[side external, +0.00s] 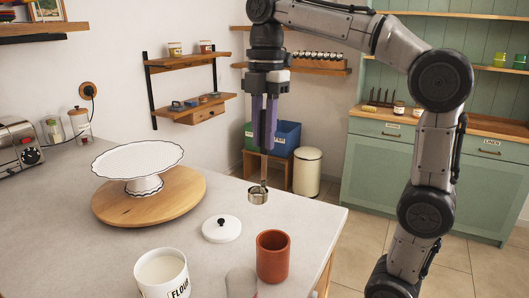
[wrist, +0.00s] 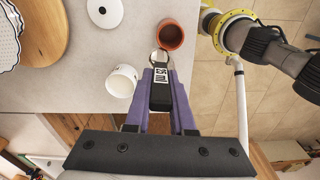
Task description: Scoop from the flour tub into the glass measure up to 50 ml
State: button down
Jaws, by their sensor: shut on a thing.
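The flour tub (side external: 176,285) is white, labelled FLOUR, open and filled with white flour. It also shows in the wrist view (wrist: 122,80), left of my gripper. My gripper (side external: 264,146) points down and is shut on the handle of a small metal scoop (side external: 258,195). The scoop hangs above the counter, apart from the tub; its contents cannot be made out. In the wrist view my gripper (wrist: 160,82) holds the scoop's dark, labelled handle. A pale grey rounded thing (side external: 241,283) between the tub and a terracotta cup may be the glass measure; the bottom edge cuts it off.
The terracotta cup (side external: 273,258) stands near the counter's right edge. A white lid with a black knob (side external: 221,230) lies behind it. A white cake stand (side external: 138,160) on a round wooden board (side external: 188,188) fills the left. The grey counter (side external: 60,230) is clear at front left.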

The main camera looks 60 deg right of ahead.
jog(key=w+a+f+n+y, duration=0.1)
jog(key=w+a+f, duration=0.2)
jog(key=w+a, duration=0.45)
jog(key=w+a+f, duration=0.3)
jog(key=w+a, duration=0.3)
jog(key=w, duration=0.2)
notch_tip(320, 180, down, 11)
jog(key=shift+s+a, duration=0.2)
jog(key=shift+a, duration=0.25)
jog(key=shift+r, duration=0.15)
notch_tip(320, 180, up, 11)
jog(key=shift+d, duration=0.45)
dwell(0.8)
